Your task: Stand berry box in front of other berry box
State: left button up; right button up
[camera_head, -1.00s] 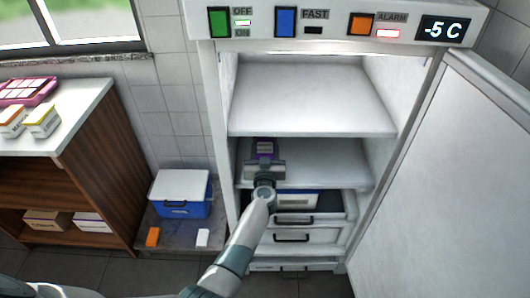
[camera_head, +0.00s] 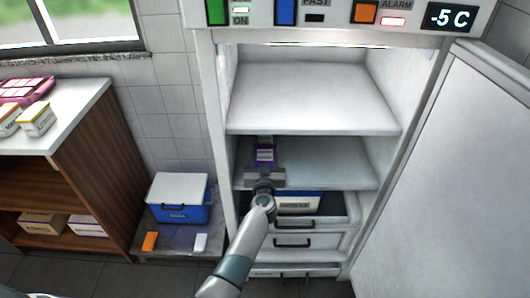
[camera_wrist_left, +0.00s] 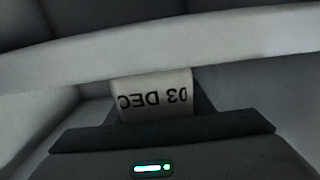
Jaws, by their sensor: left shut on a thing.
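My left gripper (camera_head: 264,177) reaches into the open freezer at the middle shelf (camera_head: 335,176). It is shut on a small purple berry box with a white label (camera_head: 264,154), which sits just beyond the fingers. In the left wrist view a pale box face (camera_wrist_left: 153,95) with an upside-down "03 DEC" shows between the dark fingers. Right behind the held box, in line with it, a bit of what looks like the other berry box (camera_head: 265,139) shows; most of it is hidden. I cannot tell whether the boxes touch or whether the held one rests on the shelf. My right gripper is out of view.
The upper shelf (camera_head: 310,95) is empty. The freezer door (camera_head: 445,165) stands open at the right. Below the middle shelf is a drawer with a blue-and-white box (camera_head: 299,202). A blue cooler (camera_head: 180,198) stands left of the freezer. The middle shelf is clear on the right.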

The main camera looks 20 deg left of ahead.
pick_arm(q)
jog(key=shift+f, duration=0.15)
jog(key=o, duration=1.3)
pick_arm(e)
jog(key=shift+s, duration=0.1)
pick_arm(q)
jog(key=shift+s+r, duration=0.15)
jog(key=shift+r, duration=0.05)
jog(key=p+v, duration=0.2)
jog(key=v, duration=0.8)
jog(key=shift+p+v, duration=0.3)
jog(key=shift+v, duration=0.55)
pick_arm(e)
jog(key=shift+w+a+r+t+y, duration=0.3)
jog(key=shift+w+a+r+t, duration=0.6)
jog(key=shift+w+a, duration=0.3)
pick_arm(q)
jog(key=shift+d, duration=0.1)
jog(key=shift+r, duration=0.1)
